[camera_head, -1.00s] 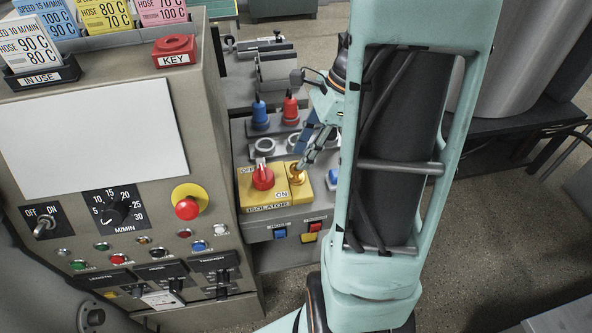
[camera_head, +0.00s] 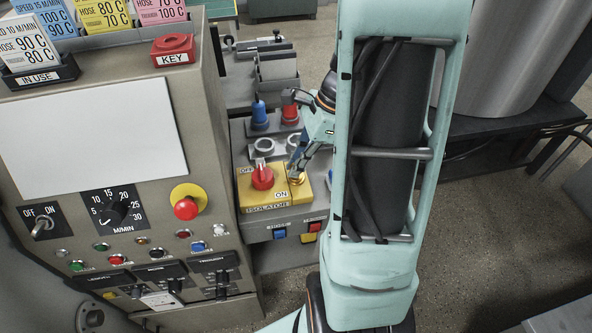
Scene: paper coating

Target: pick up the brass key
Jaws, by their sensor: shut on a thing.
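The small brass key (camera_head: 297,179) is at the right side of the yellow isolator box (camera_head: 262,197), beside its red rotary switch (camera_head: 262,177). My gripper (camera_head: 295,172) reaches down from the upper right with its fingertips at the key. It is shut on the key, and the fingers hide part of it. I cannot tell whether the key is still seated in the box.
A red holder labelled KEY (camera_head: 173,50) sits on top of the grey control panel (camera_head: 110,130) at left. Blue (camera_head: 260,115) and red (camera_head: 290,110) connectors stand behind the isolator. A dark bench (camera_head: 500,130) is at right.

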